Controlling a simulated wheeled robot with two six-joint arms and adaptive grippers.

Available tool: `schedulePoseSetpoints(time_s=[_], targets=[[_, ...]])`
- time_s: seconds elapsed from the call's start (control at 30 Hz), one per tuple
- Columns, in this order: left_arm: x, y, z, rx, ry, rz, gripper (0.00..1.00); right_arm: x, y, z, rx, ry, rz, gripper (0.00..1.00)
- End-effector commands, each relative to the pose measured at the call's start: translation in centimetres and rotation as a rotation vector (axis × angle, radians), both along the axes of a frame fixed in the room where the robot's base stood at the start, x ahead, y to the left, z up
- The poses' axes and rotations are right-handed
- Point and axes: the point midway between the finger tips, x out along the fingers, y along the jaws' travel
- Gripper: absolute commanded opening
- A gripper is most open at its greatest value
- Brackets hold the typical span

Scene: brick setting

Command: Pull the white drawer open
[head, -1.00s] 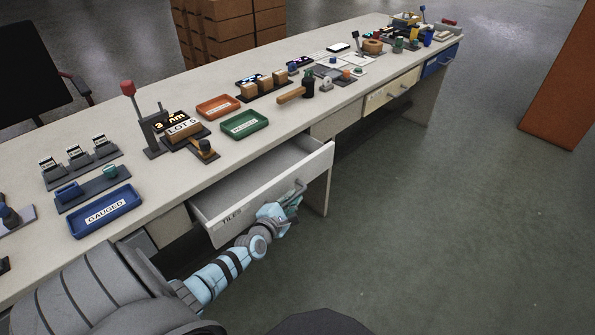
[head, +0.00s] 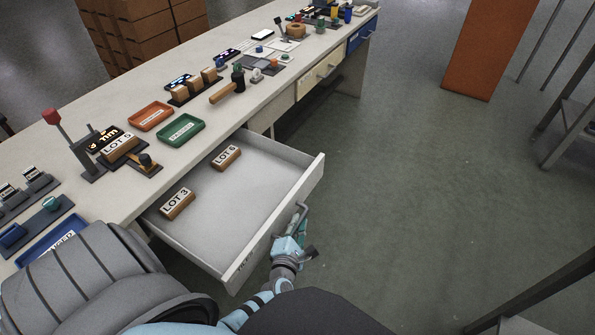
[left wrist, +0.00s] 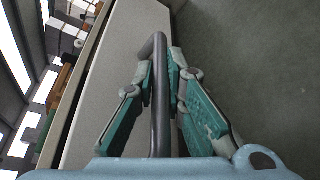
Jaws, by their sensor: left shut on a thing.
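The white drawer (head: 239,205) stands well out from the long bench in the head view. Two brown blocks lie inside it, one labelled LOT 3 (head: 178,204) and one labelled LOT 6 (head: 226,158). My left gripper (head: 290,238) is at the drawer front, shut on the drawer's bar handle (head: 302,215). In the left wrist view the grey handle (left wrist: 159,95) runs between the green-padded fingers of the gripper (left wrist: 163,85), with the drawer front (left wrist: 110,85) beside it. My right gripper is not in view.
The bench top (head: 125,85) holds a green tray (head: 181,131), an orange tray (head: 151,116), a mallet (head: 229,88) and a LOT 5 block (head: 119,147). A cream drawer (head: 319,74) and a blue drawer (head: 362,36) are shut. The floor (head: 410,190) right of the drawer is clear.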

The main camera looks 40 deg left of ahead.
Motion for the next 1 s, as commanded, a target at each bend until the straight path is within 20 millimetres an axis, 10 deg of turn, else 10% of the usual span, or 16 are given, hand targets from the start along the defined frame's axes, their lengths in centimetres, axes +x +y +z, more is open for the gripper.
schedulePoseSetpoints(time_s=[0.53,0.67,1.0], targets=[[-0.51,-0.16,0.10,0.001,-0.003,0.024,0.00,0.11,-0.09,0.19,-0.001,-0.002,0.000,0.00],[-0.50,-0.19,0.09,0.001,-0.002,0.023,0.30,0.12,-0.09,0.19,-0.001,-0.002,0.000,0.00],[-0.51,-0.19,0.28,0.000,-0.003,0.023,0.31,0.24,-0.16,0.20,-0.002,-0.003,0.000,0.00]])
